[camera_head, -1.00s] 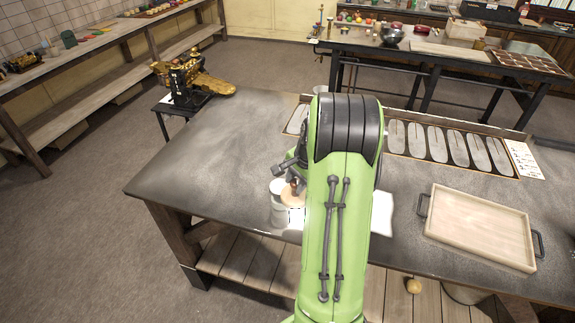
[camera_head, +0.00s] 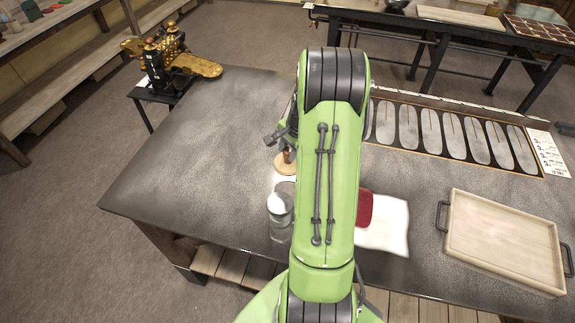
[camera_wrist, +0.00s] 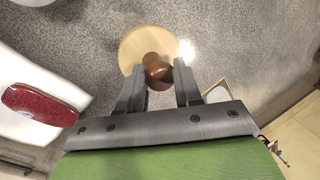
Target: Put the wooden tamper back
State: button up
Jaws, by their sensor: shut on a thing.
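The wooden tamper has a pale round base and a brown handle. In the wrist view its base (camera_wrist: 139,44) lies beyond my fingertips, over the grey tabletop. My gripper (camera_wrist: 160,82) is shut on the brown handle (camera_wrist: 157,70). In the head view the tamper (camera_head: 285,165) shows just left of my green arm, behind a clear jar with white contents (camera_head: 279,218). My arm hides most of the gripper there. I cannot tell whether the base touches the table.
A red object (camera_head: 365,209) lies on a white cloth (camera_head: 390,232) right of my arm. A wooden tray (camera_head: 502,240) with dark handles is farther right. A row of grey oval plates (camera_head: 453,136) lines the back. The table's left part is clear.

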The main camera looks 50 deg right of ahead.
aim_at(289, 164)
notch_tip(289, 164, down, 6)
jog(key=shift+w+d+f, duration=0.1)
jog(key=shift+f, duration=0.15)
jog(key=o, duration=0.9)
jog(key=shift+f, duration=0.15)
